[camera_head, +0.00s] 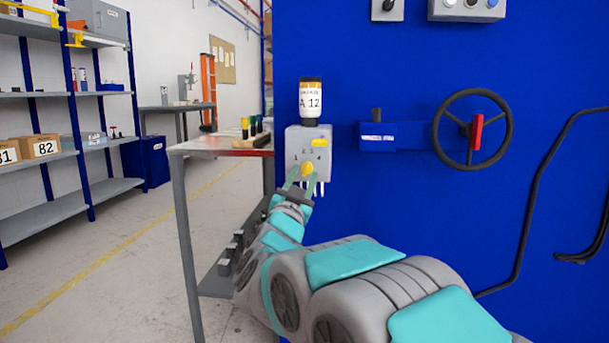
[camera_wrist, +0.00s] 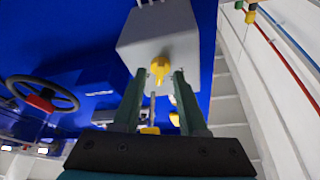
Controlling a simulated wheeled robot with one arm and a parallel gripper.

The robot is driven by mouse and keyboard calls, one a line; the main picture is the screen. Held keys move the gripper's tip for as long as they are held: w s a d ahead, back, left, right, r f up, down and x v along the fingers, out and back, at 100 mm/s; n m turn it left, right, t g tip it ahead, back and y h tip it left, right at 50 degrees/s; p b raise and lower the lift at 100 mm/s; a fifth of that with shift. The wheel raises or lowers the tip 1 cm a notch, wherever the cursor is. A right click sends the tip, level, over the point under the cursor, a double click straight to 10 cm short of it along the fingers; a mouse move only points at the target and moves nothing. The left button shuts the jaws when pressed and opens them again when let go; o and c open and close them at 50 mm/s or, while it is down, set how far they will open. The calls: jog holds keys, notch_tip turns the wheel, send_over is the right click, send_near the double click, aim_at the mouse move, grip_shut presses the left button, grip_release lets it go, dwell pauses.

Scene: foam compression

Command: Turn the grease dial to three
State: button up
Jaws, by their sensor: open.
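The grease dial is a small yellow knob (camera_head: 307,169) low on the front of a grey box (camera_head: 294,144) fixed to the blue machine wall. Numbers are printed around it; I make out 2, 3 and 4 but cannot read the dial's setting. A clear jar with a dark lid, labelled "A 12", stands on the box. In the wrist view the yellow dial (camera_wrist: 160,70) has a pointed tab. My gripper (camera_head: 302,176) is open, with its two green fingers (camera_wrist: 160,80) on either side of the dial. I cannot tell whether they touch it.
A black handwheel (camera_head: 511,130) with a red grip is on the wall to the right. A metal table (camera_head: 184,149) with several small bottles stands to the left of the box. Shelves (camera_head: 40,212) with boxes are further left. A black hose (camera_head: 534,190) runs down the wall at right.

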jog(key=v, duration=0.6)
jog(key=shift+s, duration=0.2)
jog(key=shift+f, duration=0.1)
